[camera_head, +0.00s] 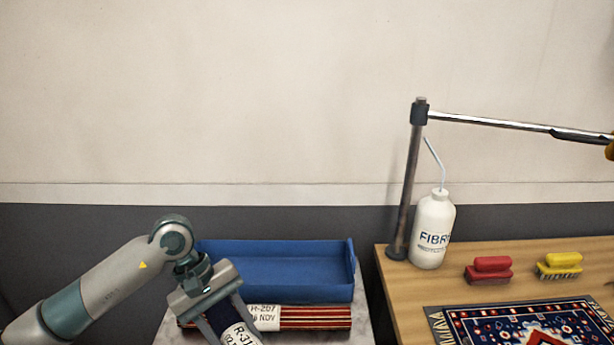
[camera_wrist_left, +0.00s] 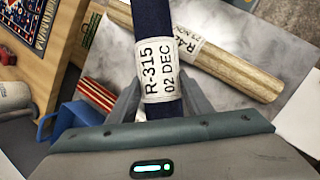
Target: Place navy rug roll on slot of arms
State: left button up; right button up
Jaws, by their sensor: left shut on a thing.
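My left gripper (camera_head: 224,325) comes in low at the left of the head view, pointing down. It is shut on the navy rug roll (camera_head: 231,316), whose white tag reads R-31 before the frame cuts it off. In the left wrist view the navy rug roll (camera_wrist_left: 153,22) runs up between the fingers of my left gripper (camera_wrist_left: 160,95), with its tag R-315 02 DEC at the grip. The roll's far end is out of frame. I cannot make out a slot of arms in either view. My right gripper is not in view.
A blue tray (camera_head: 275,246) and a red striped roll (camera_head: 315,317) lie on a pale marbled surface. A beige tagged roll (camera_wrist_left: 235,77) lies beyond the navy one. The wooden table (camera_head: 400,300) bears a pole (camera_head: 408,185), bottle (camera_head: 433,230), two brushes and a patterned rug (camera_head: 530,325).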

pick_arm(q)
jog(key=s+a+r+m+g+y, duration=0.1)
jog(key=s+a+r+m+g, duration=0.1)
jog(key=s+a+m, duration=0.4)
jog(key=shift+a+r+m+y, duration=0.3)
jog(key=shift+a+r+y, duration=0.05)
jog(key=shift+r+y, duration=0.05)
jog(key=shift+d+f, duration=0.1)
dwell(1.1)
